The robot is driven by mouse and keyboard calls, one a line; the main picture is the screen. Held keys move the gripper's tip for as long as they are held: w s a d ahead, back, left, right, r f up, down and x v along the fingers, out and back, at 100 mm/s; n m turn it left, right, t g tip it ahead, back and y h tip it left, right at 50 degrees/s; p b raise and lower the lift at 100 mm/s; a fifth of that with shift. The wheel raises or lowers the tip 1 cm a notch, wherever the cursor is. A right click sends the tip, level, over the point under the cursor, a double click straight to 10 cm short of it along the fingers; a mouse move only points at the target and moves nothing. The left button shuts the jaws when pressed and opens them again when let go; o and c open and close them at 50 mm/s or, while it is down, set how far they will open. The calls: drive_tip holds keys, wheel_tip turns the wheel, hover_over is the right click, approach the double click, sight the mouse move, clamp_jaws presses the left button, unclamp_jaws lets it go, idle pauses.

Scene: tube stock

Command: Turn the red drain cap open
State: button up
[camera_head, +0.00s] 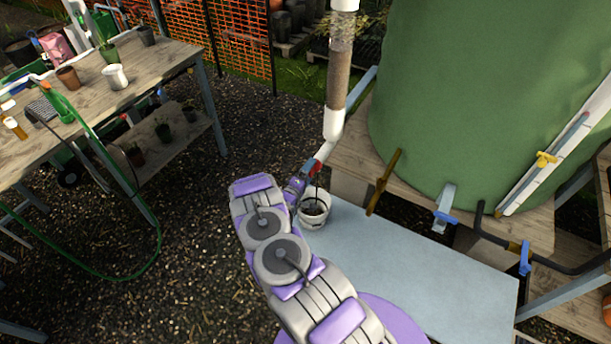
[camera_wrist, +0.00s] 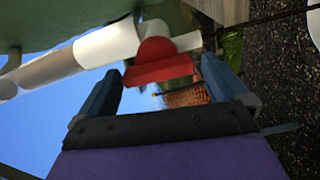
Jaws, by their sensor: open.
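The red drain cap (camera_wrist: 158,66) is at the end of a white pipe fitting in the wrist view. Its flat red part lies between the tips of my gripper's two blue-grey fingers. My gripper (camera_wrist: 162,74) is open, with a gap visible on each side of the cap; I see no firm contact. In the head view the red cap (camera_head: 314,167) shows small at the lower end of the pipe (camera_head: 332,125), just beyond my gripper (camera_head: 305,176). My purple and grey arm hides part of the gripper there.
A white bucket (camera_head: 313,219) with dark contents stands below the cap. A large green tank (camera_head: 480,90) with blue-handled valves stands right. A pale blue board (camera_head: 420,275) lies in front. A potting table (camera_head: 100,95) stands left; gravel lies between.

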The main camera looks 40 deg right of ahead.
drive_tip(key=p+v, duration=0.2)
drive_tip(key=v, duration=1.5)
drive_tip(key=shift+a, duration=0.25)
drive_tip(key=shift+c, duration=0.3)
